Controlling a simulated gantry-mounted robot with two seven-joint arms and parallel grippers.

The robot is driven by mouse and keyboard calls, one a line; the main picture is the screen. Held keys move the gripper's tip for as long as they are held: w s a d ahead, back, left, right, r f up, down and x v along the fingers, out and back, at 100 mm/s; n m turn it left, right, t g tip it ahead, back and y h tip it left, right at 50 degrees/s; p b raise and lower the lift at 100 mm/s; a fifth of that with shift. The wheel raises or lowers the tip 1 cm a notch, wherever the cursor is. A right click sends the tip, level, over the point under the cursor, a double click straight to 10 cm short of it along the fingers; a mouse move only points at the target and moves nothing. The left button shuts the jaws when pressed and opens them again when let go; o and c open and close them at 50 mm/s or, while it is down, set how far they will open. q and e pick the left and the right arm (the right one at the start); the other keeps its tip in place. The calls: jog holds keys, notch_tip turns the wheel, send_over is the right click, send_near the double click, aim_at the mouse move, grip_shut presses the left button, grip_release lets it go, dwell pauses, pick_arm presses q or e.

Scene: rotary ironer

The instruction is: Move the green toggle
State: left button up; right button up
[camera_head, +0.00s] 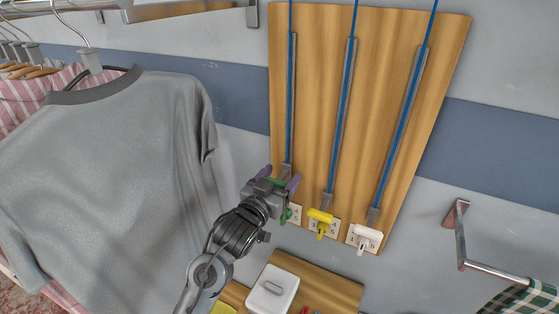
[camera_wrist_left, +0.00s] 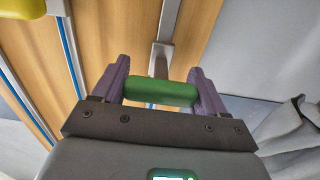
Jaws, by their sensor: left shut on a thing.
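The green toggle (camera_head: 286,215) is the leftmost of three toggles at the foot of a wooden board, and my gripper partly covers it. My left gripper (camera_head: 279,178) has purple fingers and is at this toggle. In the left wrist view the green bar (camera_wrist_left: 160,92) spans between the two purple fingers, and the left gripper is shut on it. My right gripper is in neither view.
The yellow toggle (camera_head: 320,218) and white toggle (camera_head: 366,238) sit close to the right. Blue cords run up the wooden board (camera_head: 320,100). A grey shirt (camera_head: 110,170) hangs at left. A white box (camera_head: 272,290) is below, and a metal bar (camera_head: 490,270) at right.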

pick_arm(q)
notch_tip(320, 180, down, 6)
jog(key=b, duration=0.1)
jog(key=shift+f+b, duration=0.15)
jog(key=shift+b, duration=0.15)
jog(key=shift+f, duration=0.1)
jog(key=o, duration=1.3)
jog(key=shift+o, duration=0.6)
jog(key=shift+r, duration=0.25)
jog(key=b+v, duration=0.1)
jog(key=v, duration=0.9)
jog(key=shift+s+a+b, duration=0.2)
jog(key=shift+s+b, duration=0.1)
jog(key=shift+f, duration=0.1)
